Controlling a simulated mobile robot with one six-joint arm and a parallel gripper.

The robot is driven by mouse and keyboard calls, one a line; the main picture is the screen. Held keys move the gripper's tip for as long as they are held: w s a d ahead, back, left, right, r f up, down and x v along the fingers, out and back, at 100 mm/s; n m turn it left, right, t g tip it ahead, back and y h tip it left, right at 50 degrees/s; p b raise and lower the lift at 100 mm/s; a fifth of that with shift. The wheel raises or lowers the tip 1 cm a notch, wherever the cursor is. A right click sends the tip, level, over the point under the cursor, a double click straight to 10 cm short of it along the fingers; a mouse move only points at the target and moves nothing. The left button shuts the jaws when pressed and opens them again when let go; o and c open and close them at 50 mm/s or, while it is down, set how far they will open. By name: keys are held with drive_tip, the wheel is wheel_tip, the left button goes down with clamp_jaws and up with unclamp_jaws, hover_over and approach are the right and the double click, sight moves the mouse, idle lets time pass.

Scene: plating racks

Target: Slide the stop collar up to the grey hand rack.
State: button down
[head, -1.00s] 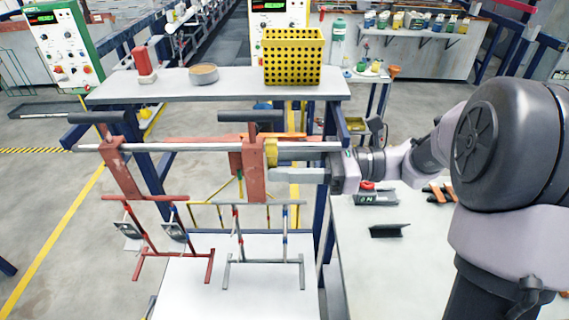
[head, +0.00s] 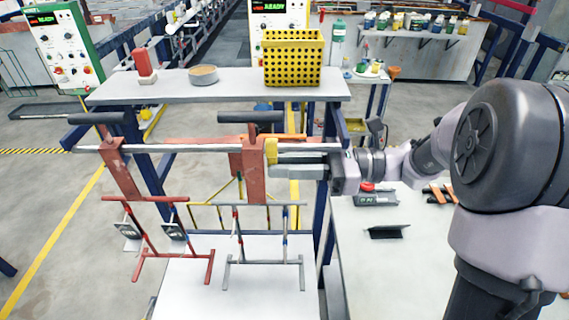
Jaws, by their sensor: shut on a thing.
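The yellow stop collar (head: 271,150) sits on the horizontal rail (head: 190,148), at the right side of the red hanger (head: 253,165). The grey hand rack (head: 264,262) shows below this hanger, upright over the white surface. Collar and hanger look very close; I cannot tell whether they touch. My gripper (head: 277,160) comes in from the right and is shut on the collar. Its fingers hide the lower part of the collar and part of the rail.
A red rack (head: 175,252) and its hanger (head: 119,165) are further left on the rail. A shelf (head: 225,92) behind holds a yellow basket (head: 292,57), a bowl (head: 203,75) and a red-topped object (head: 144,66). A bench (head: 365,260) stands at right.

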idle(0.8)
drive_tip(key=shift+d+p, duration=0.35)
drive_tip(key=shift+d, duration=0.1)
drive_tip(key=c, duration=1.3)
unclamp_jaws()
drive_tip(key=d, duration=0.5)
drive_tip(key=d+p, duration=0.1)
drive_tip(key=d, duration=0.5)
drive_tip(key=d+p, duration=0.1)
drive_tip(key=d, duration=0.5)
drive_tip(key=shift+s+d, duration=0.2)
drive_tip(key=shift+s, duration=0.1)
